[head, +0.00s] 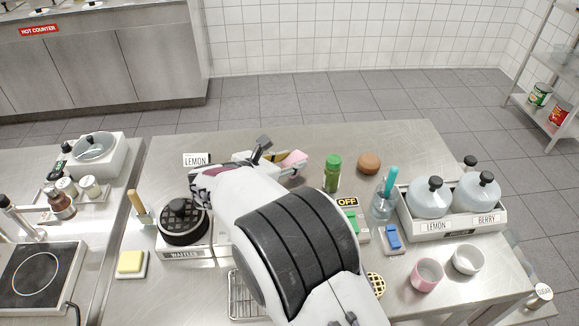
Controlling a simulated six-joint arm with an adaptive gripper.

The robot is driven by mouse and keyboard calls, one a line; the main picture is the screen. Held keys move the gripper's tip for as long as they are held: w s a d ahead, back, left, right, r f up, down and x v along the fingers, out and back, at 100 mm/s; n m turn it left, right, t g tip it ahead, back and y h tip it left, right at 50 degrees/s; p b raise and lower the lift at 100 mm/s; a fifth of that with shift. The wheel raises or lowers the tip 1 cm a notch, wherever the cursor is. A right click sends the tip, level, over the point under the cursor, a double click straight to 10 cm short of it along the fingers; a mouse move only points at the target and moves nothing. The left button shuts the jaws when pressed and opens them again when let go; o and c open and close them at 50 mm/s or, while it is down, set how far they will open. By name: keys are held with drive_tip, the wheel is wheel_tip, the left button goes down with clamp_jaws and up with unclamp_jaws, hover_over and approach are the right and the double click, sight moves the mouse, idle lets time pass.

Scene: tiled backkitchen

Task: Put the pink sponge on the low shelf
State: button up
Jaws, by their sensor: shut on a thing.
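The pink sponge (294,159) shows at the back of the steel table, left of the green-capped jar. My gripper (274,157) is beside it, with its dark fingers shut on the sponge; my white arm and wrist hide much of the grasp. A white container with something yellow shows close behind the fingers, partly covered. At the far right stands a metal rack, whose lower shelf (545,122) carries a green can (540,94) and a red can (558,114).
The table holds a green jar (332,174), a brown ball-like object (369,163), a glass with a teal-handled tool (384,203), a lemon and berry dispenser (452,222), cups (427,274) and a waffle iron (184,222). Tiled floor separates table and rack.

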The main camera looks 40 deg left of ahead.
drive_tip(key=shift+f, duration=1)
drive_tip(key=shift+f, duration=0.15)
drive_tip(key=o, duration=0.7)
drive_tip(key=shift+s+r, duration=0.15)
drive_tip(key=shift+r, duration=0.1)
drive_tip(key=v, duration=1.1)
drive_tip(key=shift+s+r, duration=0.15)
drive_tip(key=shift+s, duration=0.2)
drive_tip(key=shift+w, duration=0.1)
